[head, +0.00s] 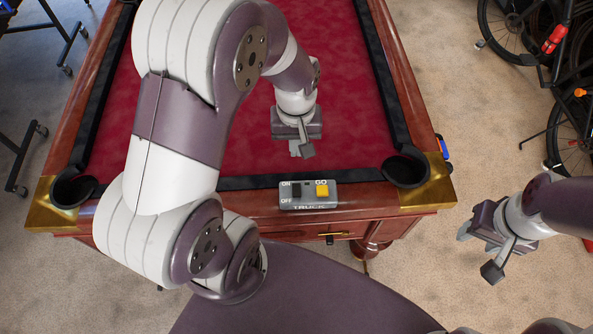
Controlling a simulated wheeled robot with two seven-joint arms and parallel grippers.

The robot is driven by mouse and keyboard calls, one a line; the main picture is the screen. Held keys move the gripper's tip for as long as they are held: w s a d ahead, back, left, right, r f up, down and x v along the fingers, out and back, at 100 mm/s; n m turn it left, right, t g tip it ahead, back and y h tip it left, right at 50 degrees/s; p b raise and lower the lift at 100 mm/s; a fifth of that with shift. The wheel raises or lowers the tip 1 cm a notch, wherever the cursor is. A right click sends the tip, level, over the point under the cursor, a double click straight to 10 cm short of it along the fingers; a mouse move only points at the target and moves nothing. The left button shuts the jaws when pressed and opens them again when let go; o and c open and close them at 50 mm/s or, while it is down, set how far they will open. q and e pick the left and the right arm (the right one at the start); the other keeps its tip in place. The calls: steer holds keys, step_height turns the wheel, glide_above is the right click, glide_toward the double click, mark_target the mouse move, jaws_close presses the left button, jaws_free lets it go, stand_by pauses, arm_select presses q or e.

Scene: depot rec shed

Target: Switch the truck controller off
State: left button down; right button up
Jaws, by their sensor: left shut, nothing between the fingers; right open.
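The truck controller (308,200) is a small grey box on the front rail of the pool table. It is marked ON and OFF at its left, with GO above a yellow button (321,190) at its right and TRUCK on its front edge. A dark switch (297,191) sits beside the ON and OFF marks; its position is too small to tell. My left gripper (302,151) is shut and empty, above the red cloth just behind the controller, apart from it. My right gripper (474,252) is open and empty, right of the table and over the floor.
The pool table (250,222) has raised black cushions, brass corners and corner pockets (405,170). A drawer with a brass handle (328,236) is under the front rail. Bicycles (560,70) stand at the upper right. Dark wheeled frames (30,140) stand at the left.

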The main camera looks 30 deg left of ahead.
mark_target(296, 184)
arm_select(q)
steer(key=f, duration=0.4)
steer(key=f+p, duration=0.1)
steer(key=f, duration=0.8)
steer(key=shift+s+d, duration=0.1)
steer(key=shift+s, duration=0.15)
steer(key=shift+f, duration=0.45)
arm_select(e)
steer(key=shift+s+d+r, duration=0.1)
steer(key=shift+s+r, duration=0.15)
steer(key=shift+r, duration=0.5)
